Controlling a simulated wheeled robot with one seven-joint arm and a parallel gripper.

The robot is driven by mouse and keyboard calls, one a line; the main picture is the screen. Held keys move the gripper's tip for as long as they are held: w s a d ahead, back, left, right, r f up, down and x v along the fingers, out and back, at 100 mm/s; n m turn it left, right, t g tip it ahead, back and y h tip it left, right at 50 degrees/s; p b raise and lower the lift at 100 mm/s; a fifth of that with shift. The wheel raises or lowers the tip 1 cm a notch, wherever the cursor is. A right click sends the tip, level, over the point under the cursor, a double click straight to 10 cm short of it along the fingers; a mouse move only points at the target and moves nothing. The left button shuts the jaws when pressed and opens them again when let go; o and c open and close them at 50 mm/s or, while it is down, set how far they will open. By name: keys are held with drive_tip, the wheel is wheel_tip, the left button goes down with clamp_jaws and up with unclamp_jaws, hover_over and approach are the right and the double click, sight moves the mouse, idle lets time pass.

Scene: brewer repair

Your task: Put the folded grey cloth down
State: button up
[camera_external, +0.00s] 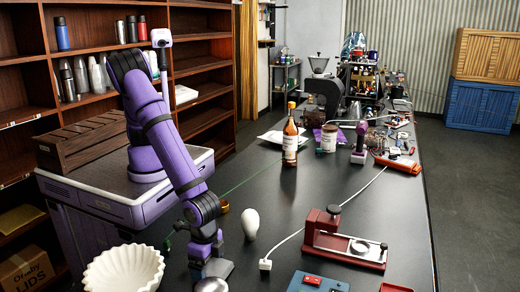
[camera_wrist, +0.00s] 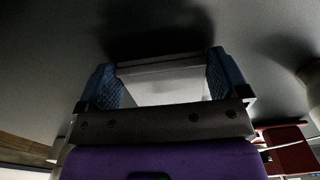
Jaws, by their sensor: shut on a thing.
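The folded grey cloth (camera_wrist: 165,85) shows in the wrist view as a pale grey flat-edged block. It lies between the two blue ridged finger pads of my gripper (camera_wrist: 164,68), which is shut on it. A dark shadow falls on the dark surface just beyond the fingertips. In the external view my gripper (camera_external: 208,262) points down low over the near part of the black table (camera_external: 330,195). The cloth cannot be made out clearly there, and I cannot tell whether it touches the table.
A white fluted bowl (camera_external: 123,268) stands left of my gripper, and a white egg-shaped thing (camera_external: 250,222) stands to its right. A silver round thing (camera_external: 211,286) is close in front. A red device (camera_external: 345,240) and a sauce bottle (camera_external: 290,140) are farther right and back.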

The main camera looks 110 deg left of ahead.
sight(208, 266)
drive_tip(key=o, duration=0.6)
drive_tip(key=shift+f, duration=0.15)
drive_tip(key=shift+c, duration=0.2)
wheel_tip(208, 266, up, 11)
drive_tip(key=s+a+r+t+h, duration=0.1)
drive_tip(key=s+a+r, duration=0.3)
drive_tip(key=a+r, duration=0.7)
drive_tip(key=s+a+r+t+h, duration=0.1)
drive_tip(key=s+a+r, duration=0.3)
drive_tip(key=a+r, duration=0.7)
drive_tip(key=s+a+r+t, duration=0.1)
drive_tip(key=s+a, duration=0.3)
drive_tip(key=s, duration=0.4)
drive_tip(key=s+a+r+t+y, duration=0.1)
drive_tip(key=s+a, duration=0.4)
drive_tip(key=s, duration=0.2)
drive_tip(key=s+a+r+t+y, duration=0.1)
drive_tip(key=s+a+r, duration=0.1)
drive_tip(key=s+a, duration=0.3)
drive_tip(key=s, duration=0.3)
drive_tip(key=shift+s, duration=0.35)
